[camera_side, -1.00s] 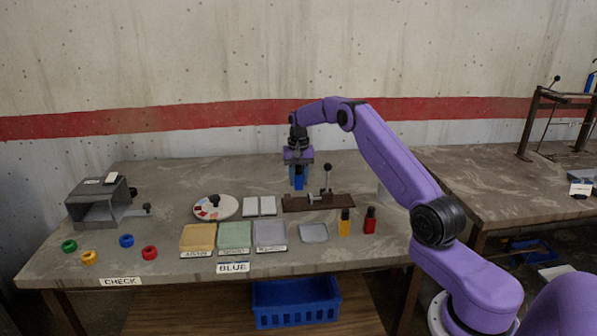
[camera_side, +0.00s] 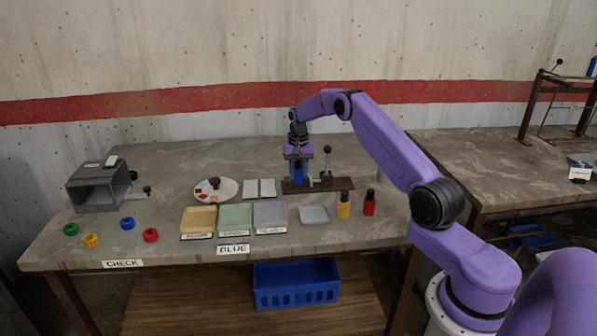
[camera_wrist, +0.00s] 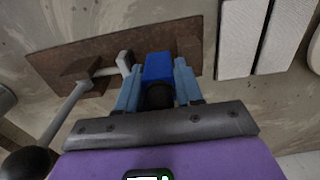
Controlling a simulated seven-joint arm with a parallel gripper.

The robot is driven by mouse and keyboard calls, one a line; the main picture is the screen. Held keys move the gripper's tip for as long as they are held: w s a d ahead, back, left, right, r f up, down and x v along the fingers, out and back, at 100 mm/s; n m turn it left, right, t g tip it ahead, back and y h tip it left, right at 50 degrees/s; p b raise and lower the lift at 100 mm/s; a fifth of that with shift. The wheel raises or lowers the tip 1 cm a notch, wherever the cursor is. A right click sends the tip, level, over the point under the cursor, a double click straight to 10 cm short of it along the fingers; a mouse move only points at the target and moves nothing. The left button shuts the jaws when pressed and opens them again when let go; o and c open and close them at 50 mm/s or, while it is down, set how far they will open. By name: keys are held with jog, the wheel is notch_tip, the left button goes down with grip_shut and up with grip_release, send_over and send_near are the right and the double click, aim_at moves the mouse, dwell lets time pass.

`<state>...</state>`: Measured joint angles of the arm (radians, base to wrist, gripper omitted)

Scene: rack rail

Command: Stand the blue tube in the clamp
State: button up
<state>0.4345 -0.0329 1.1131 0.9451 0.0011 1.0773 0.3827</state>
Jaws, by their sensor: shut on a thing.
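The blue tube (camera_side: 297,173) is upright between the fingers of my gripper (camera_side: 297,176), which is shut on it. In the wrist view the tube (camera_wrist: 158,68) shows blue with a dark end, between the two light-blue fingers of my gripper (camera_wrist: 158,90). The clamp (camera_side: 330,183) is a brown base plate with a metal jaw and an upright lever with a black knob. The tube stands over the left part of the plate, beside the metal jaw (camera_wrist: 124,62). Whether its lower end touches the plate is hidden.
A yellow tube (camera_side: 344,205) and a red tube (camera_side: 369,203) stand in front of the clamp, by a small grey tray (camera_side: 314,215). Two white pads (camera_side: 259,188) lie left of the clamp. Three coloured trays, a round palette (camera_side: 214,190) and a grey box (camera_side: 98,186) are further left.

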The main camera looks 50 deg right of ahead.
aim_at(298, 163)
jog(key=shift+s+a+f, duration=0.1)
jog(key=shift+s+f, duration=0.1)
jog(key=shift+f, duration=0.45)
jog(key=o, duration=1)
jog(key=shift+c, duration=0.2)
jog(key=shift+a, duration=0.1)
jog(key=shift+w+r, duration=0.1)
jog(key=shift+w+a+r, duration=0.15)
jog(key=shift+w+r, duration=0.05)
jog(key=shift+r, duration=0.6)
jog(key=shift+s+d+r, duration=0.1)
jog(key=shift+d+r, duration=0.05)
jog(key=shift+r, duration=0.5)
jog(key=shift+d+r, duration=0.1)
jog(key=shift+r, duration=2.5)
